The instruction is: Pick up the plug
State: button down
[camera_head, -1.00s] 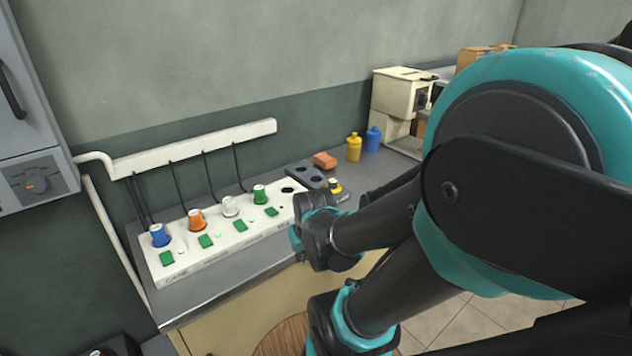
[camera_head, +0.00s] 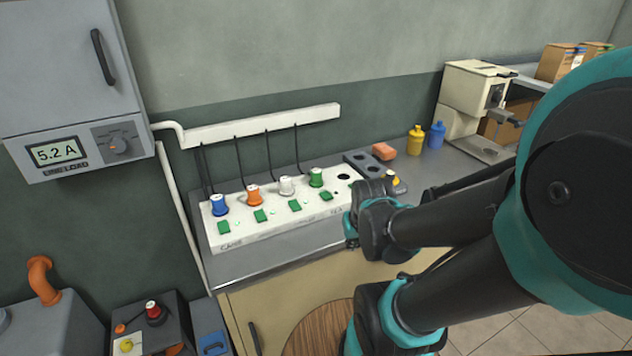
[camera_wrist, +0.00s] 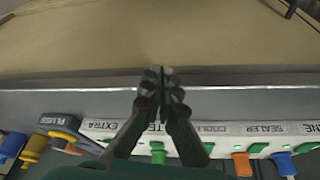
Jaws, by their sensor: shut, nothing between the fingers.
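A white power strip (camera_head: 255,232) on the counter holds a blue plug (camera_head: 219,206), an orange plug (camera_head: 254,195), a white plug (camera_head: 286,186) and a green plug (camera_head: 316,178), in a row. A yellow-topped piece (camera_head: 391,179) sits beyond the strip's right end, partly behind my arm. My gripper (camera_head: 351,228) is in front of the strip's right end, apart from the plugs. In the wrist view my gripper (camera_wrist: 160,76) is shut and empty, over the counter's front edge. The orange plug (camera_wrist: 243,164) and blue plug (camera_wrist: 284,163) show at lower right there.
A grey cabinet (camera_head: 65,80) with a display hangs at left. A round wooden top (camera_head: 318,330) is below the counter.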

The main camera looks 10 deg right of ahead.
aim_at(316, 170)
jog(key=c, duration=2.3)
grip_release()
